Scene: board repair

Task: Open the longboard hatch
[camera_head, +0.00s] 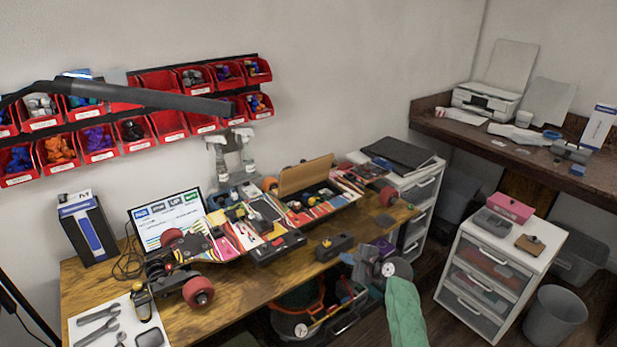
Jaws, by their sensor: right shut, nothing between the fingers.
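The longboard (222,243) lies across the wooden workbench, with red wheels (199,291) showing at its left end and more at the right. Its middle holds open compartments with colourful parts and electronics. A tan panel (305,176) stands tilted up behind the right compartment; it looks like a raised hatch lid, but its hinge is too small to make out. My right gripper (356,262), on the arm with the green sleeve, is shut and empty at the bench's front edge, apart from the longboard and the panel. My left gripper is out of view.
A laptop-like screen (167,221) and a box (87,229) stand at the left. Wrenches lie on a white sheet (95,342). A drawer cabinet (481,276) stands right. A lamp arm (150,97) hangs above.

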